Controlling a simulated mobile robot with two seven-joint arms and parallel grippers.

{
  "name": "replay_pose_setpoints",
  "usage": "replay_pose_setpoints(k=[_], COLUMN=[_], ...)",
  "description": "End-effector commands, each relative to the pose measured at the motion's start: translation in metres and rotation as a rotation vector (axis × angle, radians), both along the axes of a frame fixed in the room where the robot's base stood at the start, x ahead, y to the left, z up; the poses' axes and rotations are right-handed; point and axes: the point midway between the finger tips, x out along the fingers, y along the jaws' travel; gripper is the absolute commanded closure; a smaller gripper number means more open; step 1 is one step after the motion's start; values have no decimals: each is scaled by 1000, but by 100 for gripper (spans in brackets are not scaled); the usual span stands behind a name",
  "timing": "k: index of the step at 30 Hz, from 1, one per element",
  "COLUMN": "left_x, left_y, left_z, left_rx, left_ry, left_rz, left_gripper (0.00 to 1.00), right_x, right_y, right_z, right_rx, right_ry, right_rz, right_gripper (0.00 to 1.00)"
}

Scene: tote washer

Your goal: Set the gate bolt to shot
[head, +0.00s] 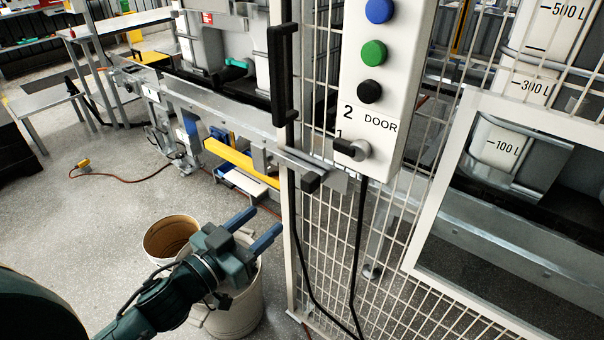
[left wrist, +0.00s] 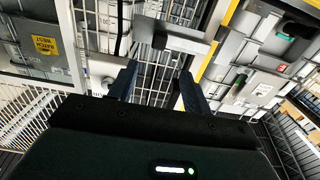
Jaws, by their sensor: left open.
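The gate bolt (head: 318,168) is a grey metal bar with a dark square knob (head: 310,182), mounted at the fence post below the black gate handle (head: 280,75). I cannot tell whether it is shot or drawn. My left gripper (head: 259,224) is open and empty, lower left of the knob and apart from it. In the left wrist view, the two fingers (left wrist: 156,86) point up toward the grey bolt bar (left wrist: 186,42) and its dark knob (left wrist: 143,29), with a gap between. My right gripper is not in view.
A white control box (head: 385,90) with blue, green and black buttons and a DOOR selector (head: 350,149) hangs right of the bolt. Wire mesh (head: 335,240) fills the fence below. Two buckets (head: 170,238) (head: 238,312) stand on the floor near my left arm.

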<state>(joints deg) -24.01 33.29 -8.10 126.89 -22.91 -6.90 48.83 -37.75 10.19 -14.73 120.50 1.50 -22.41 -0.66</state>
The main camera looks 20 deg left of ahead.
Motion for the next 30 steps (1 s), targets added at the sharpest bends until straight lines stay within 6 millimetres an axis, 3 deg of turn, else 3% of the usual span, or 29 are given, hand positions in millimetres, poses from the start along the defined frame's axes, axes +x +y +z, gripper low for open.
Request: replay_pose_setpoints(k=[7,21,30], left_x=[24,102,122], left_y=[-8,-37,-44], left_z=[3,2,0], left_rx=[0,0,0], left_ry=[-5,-2,1], left_rz=[-2,0,0], left_gripper=[51,51,51], right_x=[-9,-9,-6], right_y=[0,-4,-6], right_z=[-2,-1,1], right_rx=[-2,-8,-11], right_ry=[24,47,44], right_rz=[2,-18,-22], right_gripper=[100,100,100])
